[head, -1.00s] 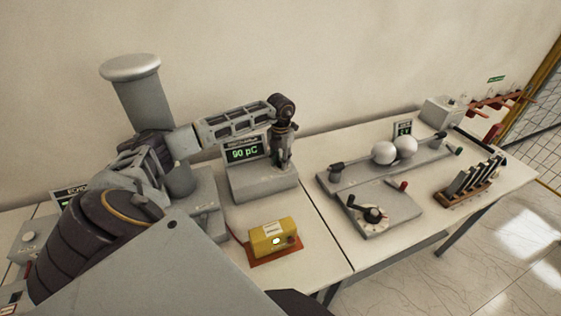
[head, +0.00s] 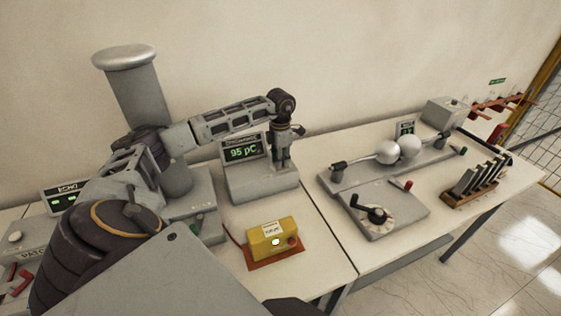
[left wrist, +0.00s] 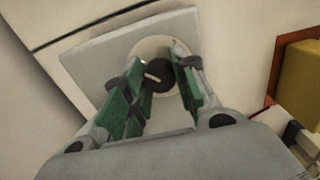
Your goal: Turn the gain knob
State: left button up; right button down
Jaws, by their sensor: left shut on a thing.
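The gain knob (left wrist: 159,74) is a dark round knob with a white pointer line on a pale dial in the left wrist view. My left gripper (left wrist: 161,68) has its green-padded fingers on either side of the knob and is shut on it. In the head view my left gripper (head: 283,163) points down onto the grey detector unit (head: 262,186) and hides the knob. The unit's display (head: 242,149) reads 95 pC. My right gripper is not in view.
A yellow box (head: 268,240) on a red base stands in front of the unit. To the right are a sphere-gap device (head: 388,153), a dial box (head: 376,214) and a rack of bars (head: 474,184). A grey column (head: 146,95) stands behind my left arm.

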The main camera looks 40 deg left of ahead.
pick_arm(q)
jog(key=shift+m, duration=0.4)
jog(key=o, duration=1)
jog(key=shift+r, duration=6)
